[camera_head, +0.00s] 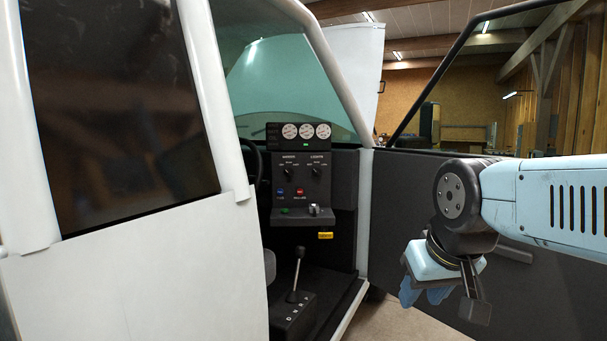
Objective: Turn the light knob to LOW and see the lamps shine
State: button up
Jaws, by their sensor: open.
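A dark dashboard panel (285,200) stands inside the pickup cab, seen through the open doorway. Two small black knobs sit side by side on its upper part: a left knob (290,170) and a right knob (317,171). The labels around them are too small to read surely; the right one may be the light knob. Its pointer setting cannot be told. My gripper (440,295) is open and empty, outside the cab to the right of the panel, in front of the open door, touching nothing. No lamps of the truck can be made out.
The open dark door (400,200) stands behind my arm. The white door pillar and side panel (130,280) bound the doorway at left. A gear lever (297,270) rises from the cab floor. Three gauges (306,131) top the panel. Free space lies between gripper and doorway.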

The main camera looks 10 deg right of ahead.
aim_at(317, 172)
jog(key=u, duration=0.1)
jog(key=i, duration=1.6)
jog(key=z, duration=0.1)
